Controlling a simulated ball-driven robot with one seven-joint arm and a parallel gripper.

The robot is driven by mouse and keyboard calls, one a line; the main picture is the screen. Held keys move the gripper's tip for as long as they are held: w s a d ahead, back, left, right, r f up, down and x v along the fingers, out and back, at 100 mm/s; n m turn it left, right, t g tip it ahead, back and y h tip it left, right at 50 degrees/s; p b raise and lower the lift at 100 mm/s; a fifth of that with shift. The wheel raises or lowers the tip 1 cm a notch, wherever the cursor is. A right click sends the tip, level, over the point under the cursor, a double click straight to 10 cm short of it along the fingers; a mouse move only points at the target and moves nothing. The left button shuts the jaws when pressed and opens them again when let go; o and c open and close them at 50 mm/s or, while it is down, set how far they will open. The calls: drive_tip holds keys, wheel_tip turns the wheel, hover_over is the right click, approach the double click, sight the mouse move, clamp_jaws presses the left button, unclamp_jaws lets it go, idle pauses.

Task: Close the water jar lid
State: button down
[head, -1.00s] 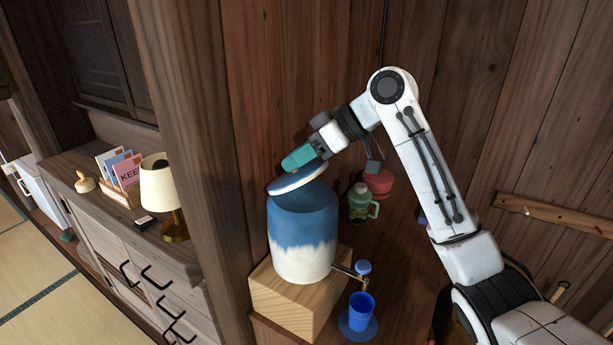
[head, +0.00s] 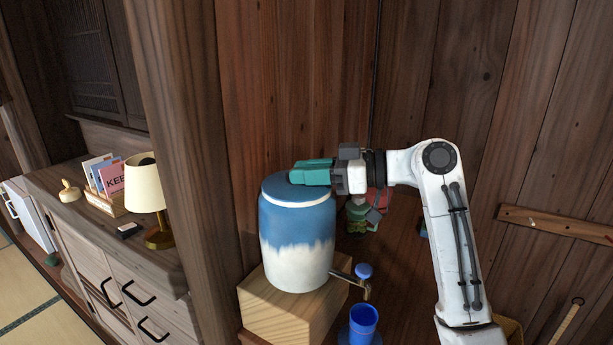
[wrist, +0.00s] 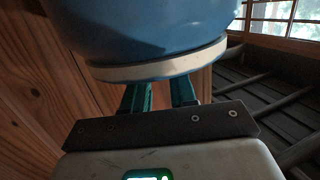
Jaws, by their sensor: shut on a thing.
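The water jar (head: 297,240), blue above and cream-white below, stands upright on a wooden block. Its blue lid with a white rim (head: 272,190) lies level on the jar's mouth, with no clear gap in the head view. My gripper (head: 297,175) reaches in level from the right, its teal fingers over the lid's top. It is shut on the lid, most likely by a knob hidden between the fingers. In the wrist view the lid's white rim (wrist: 160,67) and the blue jar (wrist: 150,28) fill the top, with the teal fingers (wrist: 162,95) against the lid.
The wooden block (head: 280,310) carries the jar, with a tap (head: 362,272) at its right. A blue cup (head: 363,322) stands below the tap. A green flask (head: 357,218) is behind my wrist. A wooden post (head: 185,150) and a cabinet with a lamp (head: 146,187) are to the left.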

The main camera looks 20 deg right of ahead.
drive_tip(key=shift+f, duration=0.1)
drive_tip(key=c, duration=0.9)
unclamp_jaws()
drive_tip(key=shift+d, duration=0.1)
drive_tip(key=b+v, duration=0.1)
drive_tip(key=v, duration=0.9)
drive_tip(key=shift+s+d, duration=0.25)
drive_tip(key=shift+d, duration=0.05)
